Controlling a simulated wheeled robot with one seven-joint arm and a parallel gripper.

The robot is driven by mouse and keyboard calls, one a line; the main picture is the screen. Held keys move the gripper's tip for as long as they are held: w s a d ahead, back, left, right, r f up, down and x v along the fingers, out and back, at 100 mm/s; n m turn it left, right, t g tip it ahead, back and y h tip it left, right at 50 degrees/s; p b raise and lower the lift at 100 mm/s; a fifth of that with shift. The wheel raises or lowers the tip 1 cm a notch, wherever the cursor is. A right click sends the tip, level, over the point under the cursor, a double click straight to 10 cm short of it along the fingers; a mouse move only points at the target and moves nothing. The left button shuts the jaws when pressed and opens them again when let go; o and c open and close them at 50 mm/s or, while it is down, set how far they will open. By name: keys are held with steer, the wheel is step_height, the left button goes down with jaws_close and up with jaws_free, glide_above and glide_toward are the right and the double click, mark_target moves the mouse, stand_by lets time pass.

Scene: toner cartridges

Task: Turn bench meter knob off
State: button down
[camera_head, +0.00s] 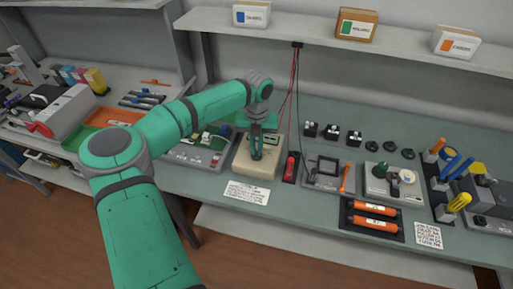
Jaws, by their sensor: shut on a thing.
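The bench meter (252,165) is a beige box near the front of the green-grey bench, left of the picture's middle. A small display shows at its upper right. My gripper (257,154) points down over the meter's top face. Its dark fingers are shut at the meter, where the knob would be. The knob itself is hidden by the fingers, so I cannot tell which way it is turned.
A red item (291,166) stands just right of the meter, with red and black cables above it. A white label card (246,193) lies in front. Further right are a frame fixture (327,170) and orange cartridges (375,208). A shelf (370,50) with boxes hangs above.

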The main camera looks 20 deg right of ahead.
steer(key=n, duration=0.5)
steer(key=shift+w+r+n, duration=0.1)
steer(key=shift+w+n, duration=0.05)
steer(key=shift+n, duration=2.25)
steer(key=shift+a, duration=0.1)
steer(key=c, duration=1.9)
jaws_free()
steer(key=shift+o, duration=0.2)
step_height(320, 180, up, 11)
